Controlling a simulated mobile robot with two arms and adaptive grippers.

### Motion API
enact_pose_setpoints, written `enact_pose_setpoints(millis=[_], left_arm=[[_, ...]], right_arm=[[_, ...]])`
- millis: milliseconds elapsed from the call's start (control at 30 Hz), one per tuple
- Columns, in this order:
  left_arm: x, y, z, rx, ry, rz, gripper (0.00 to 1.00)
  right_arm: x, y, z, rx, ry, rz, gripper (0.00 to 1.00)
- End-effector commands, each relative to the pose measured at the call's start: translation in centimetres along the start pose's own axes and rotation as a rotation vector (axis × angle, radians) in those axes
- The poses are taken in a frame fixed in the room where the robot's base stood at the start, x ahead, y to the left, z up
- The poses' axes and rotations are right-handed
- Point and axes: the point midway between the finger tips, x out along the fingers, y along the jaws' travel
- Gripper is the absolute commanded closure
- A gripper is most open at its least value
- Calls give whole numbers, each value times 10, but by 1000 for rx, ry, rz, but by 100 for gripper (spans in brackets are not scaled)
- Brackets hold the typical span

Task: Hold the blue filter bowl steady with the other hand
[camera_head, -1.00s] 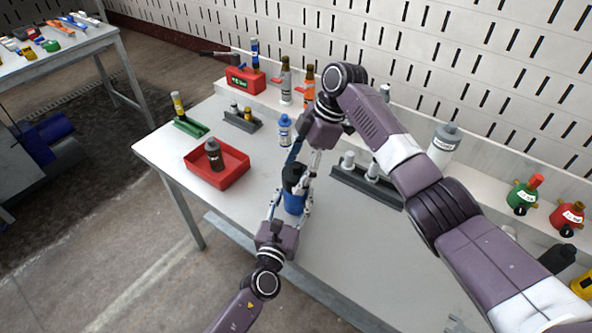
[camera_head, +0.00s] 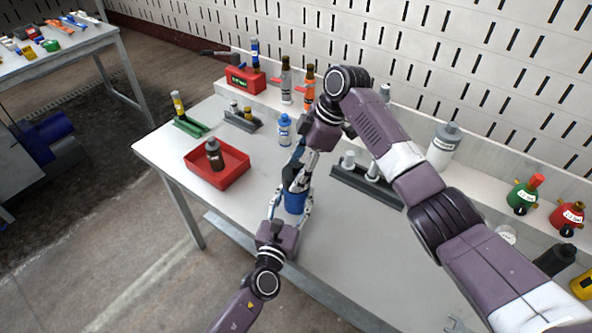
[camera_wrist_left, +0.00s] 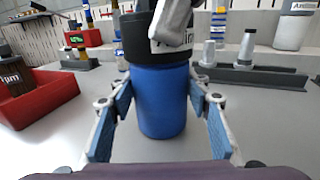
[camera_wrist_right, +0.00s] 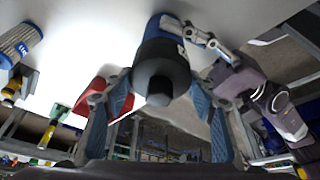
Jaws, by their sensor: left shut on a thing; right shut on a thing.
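The blue filter bowl (camera_head: 295,204) stands upright on the bench, with a black top part (camera_wrist_left: 140,38) on it. In the left wrist view the bowl (camera_wrist_left: 160,100) sits between my left gripper's blue-padded fingers. My left gripper (camera_head: 292,206) comes from the near side and is shut on the bowl. My right gripper (camera_head: 297,178) reaches down from above and is shut on the black top part. In the right wrist view the black top (camera_wrist_right: 160,70) lies between its fingers. The fingers hide part of the top and the bowl's sides.
Other bottles line the back shelf.

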Motion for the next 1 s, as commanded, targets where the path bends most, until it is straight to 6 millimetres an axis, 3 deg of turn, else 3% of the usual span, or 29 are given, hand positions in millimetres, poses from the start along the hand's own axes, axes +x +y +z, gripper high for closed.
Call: enact_pose_setpoints(millis=[300, 767, 1000], left_arm=[[0, 1, -2, -6, 5, 1, 84], [0, 1, -2, -8, 4, 2, 84], [0, 2, -2, -7, 3, 2, 84]], right_arm=[[3, -3, -1, 307, 1, 119, 82], [3, -3, -2, 381, 2, 147, 82], [4, -4, -2, 618, 2, 247, 82]])
